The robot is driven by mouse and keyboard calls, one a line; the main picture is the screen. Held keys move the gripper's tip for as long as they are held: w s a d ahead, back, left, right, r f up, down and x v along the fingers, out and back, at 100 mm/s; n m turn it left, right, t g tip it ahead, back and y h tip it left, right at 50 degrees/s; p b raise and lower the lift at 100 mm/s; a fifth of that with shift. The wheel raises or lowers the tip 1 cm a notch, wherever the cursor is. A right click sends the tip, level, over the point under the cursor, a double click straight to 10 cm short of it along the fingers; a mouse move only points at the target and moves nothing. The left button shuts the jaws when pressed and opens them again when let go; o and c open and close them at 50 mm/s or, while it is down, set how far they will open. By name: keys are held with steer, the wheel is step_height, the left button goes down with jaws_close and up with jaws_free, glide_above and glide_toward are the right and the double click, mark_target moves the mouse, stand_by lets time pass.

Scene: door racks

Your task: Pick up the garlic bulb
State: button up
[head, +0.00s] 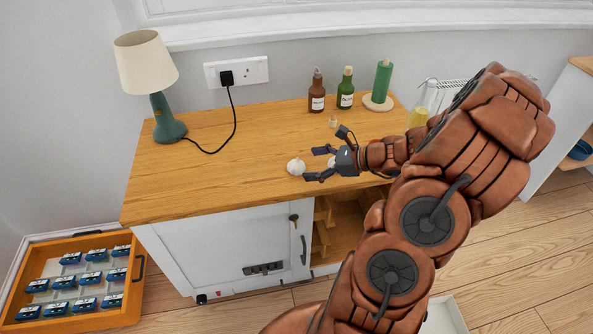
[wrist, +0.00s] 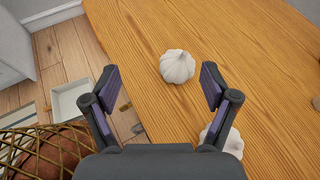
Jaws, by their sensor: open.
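A white garlic bulb (head: 296,166) rests on the wooden counter (head: 230,180), near its front edge. In the wrist view the bulb (wrist: 177,67) lies just ahead of the fingertips, between their lines and a little nearer the right finger. My gripper (head: 313,164) is open and low over the counter, with its fingers pointing left towards the bulb. Nothing shows held between the fingers in the wrist view (wrist: 160,82). A second white, bulb-like thing (wrist: 233,143) sits beside the right finger, partly hidden by it.
A lamp (head: 150,80) stands at the counter's left, its cord reaching the wall outlet. Two bottles (head: 317,92), a green roll on a stand (head: 383,82) and a small pale object (head: 333,121) are behind my gripper. The counter's left half is mostly clear.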

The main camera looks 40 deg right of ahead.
mark_target(303, 165)
steer(key=shift+s+d+f+m+t+h, duration=0.1)
steer(key=shift+d+f+m+t+h, duration=0.1)
steer(key=shift+d+f+m, duration=0.3)
steer(key=shift+s+d+f+m+t+h, duration=0.1)
steer(key=shift+d+f+m+h, duration=0.1)
steer(key=shift+d, duration=0.5)
steer(key=shift+w+f, duration=0.1)
steer(key=shift+w, duration=0.15)
steer(key=shift+x, duration=1.15)
steer(key=shift+f+x, duration=0.15)
steer(key=shift+x, duration=1.1)
steer(key=shift+f+x, duration=0.2)
steer(key=shift+x, duration=1.05)
steer(key=shift+d, duration=0.2)
steer(key=c, duration=1.2)
steer(key=shift+r, duration=0.1)
